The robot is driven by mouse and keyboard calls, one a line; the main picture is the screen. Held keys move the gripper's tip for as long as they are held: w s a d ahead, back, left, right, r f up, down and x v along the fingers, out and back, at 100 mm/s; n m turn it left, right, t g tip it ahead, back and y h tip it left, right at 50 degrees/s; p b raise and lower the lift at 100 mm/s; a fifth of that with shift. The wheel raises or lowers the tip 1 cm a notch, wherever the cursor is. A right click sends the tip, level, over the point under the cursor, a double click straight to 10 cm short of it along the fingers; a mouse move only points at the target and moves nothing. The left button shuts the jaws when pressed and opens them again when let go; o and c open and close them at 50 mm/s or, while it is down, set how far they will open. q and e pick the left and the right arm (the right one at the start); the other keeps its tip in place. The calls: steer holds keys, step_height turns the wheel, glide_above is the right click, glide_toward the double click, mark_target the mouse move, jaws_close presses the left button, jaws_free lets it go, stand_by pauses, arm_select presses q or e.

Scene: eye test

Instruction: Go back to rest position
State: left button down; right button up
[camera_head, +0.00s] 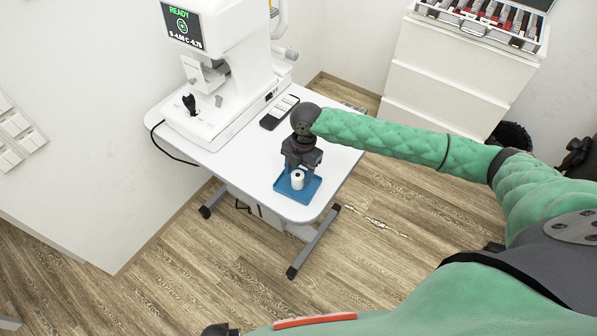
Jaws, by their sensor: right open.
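My right gripper (298,168) is at the end of the green-sleeved arm that comes in from the right. It is open and points down over the blue tray (311,189) near the front corner of the white table (240,176). A small white cylinder with a dark centre (298,181) stands upright in the tray, just below or between the fingertips; I cannot tell whether they touch it. My left gripper is not in view.
A white eye-test machine (228,60) with a lit screen stands on the table. A dark remote-like object (279,112) lies beside it. A white drawer cabinet (440,80) with an open lens case (485,22) stands at the back right. The wooden floor (380,240) in front is mostly clear.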

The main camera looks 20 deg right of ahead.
steer(key=c, duration=0.7)
steer(key=shift+c, duration=0.3)
steer(key=shift+r, duration=0.1)
steer(key=shift+r+p, duration=1.9)
steer(key=shift+p, duration=0.05)
